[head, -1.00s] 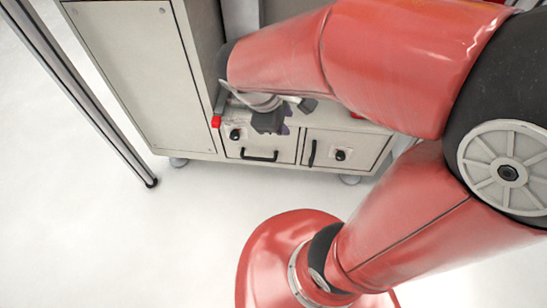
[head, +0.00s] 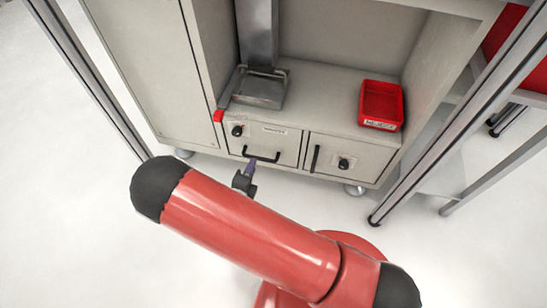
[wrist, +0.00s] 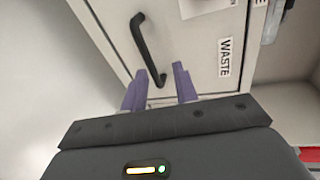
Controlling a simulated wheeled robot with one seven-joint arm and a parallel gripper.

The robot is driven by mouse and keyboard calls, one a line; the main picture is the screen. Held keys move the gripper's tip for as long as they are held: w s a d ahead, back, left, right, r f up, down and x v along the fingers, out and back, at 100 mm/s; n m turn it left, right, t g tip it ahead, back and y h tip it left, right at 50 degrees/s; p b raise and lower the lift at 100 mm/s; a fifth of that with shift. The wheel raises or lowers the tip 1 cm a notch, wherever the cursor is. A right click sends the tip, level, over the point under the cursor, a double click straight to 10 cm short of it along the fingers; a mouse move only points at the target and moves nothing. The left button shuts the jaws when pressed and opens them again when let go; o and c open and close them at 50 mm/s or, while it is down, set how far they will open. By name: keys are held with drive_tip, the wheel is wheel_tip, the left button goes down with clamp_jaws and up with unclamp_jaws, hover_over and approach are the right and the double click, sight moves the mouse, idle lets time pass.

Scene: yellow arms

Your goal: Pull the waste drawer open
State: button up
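The waste drawer (head: 285,152) is the left of two drawers low in the grey cabinet and looks shut. It also shows in the wrist view (wrist: 202,48), with a "WASTE" label (wrist: 225,57). Its black bar handle (head: 262,157) lies level along the front; in the wrist view the handle (wrist: 145,45) runs steeply, with its lower end between my fingertips. My gripper (head: 250,164) is in front of the drawer at the handle. In the wrist view its purple fingers (wrist: 158,82) are apart, one each side of the handle's line; I see no grip on it.
The right drawer (head: 348,158) has an upright handle and a black knob. A metal pan (head: 262,88) and a red tray (head: 381,103) stand on the shelf above. Metal posts flank the cabinet. The floor in front is clear apart from my arm.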

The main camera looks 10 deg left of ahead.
sight(263, 141)
drive_tip(key=shift+n+y, duration=0.5)
drive_tip(key=shift+n, duration=0.4)
drive_tip(key=w+f, duration=0.1)
drive_tip(key=w, duration=0.1)
drive_tip(key=w+f, duration=0.1)
drive_tip(key=w, duration=0.1)
drive_tip(key=w+f, duration=0.1)
drive_tip(key=w, duration=0.2)
drive_tip(key=shift+d+f, duration=0.15)
drive_tip(key=shift+f, duration=0.1)
clamp_jaws()
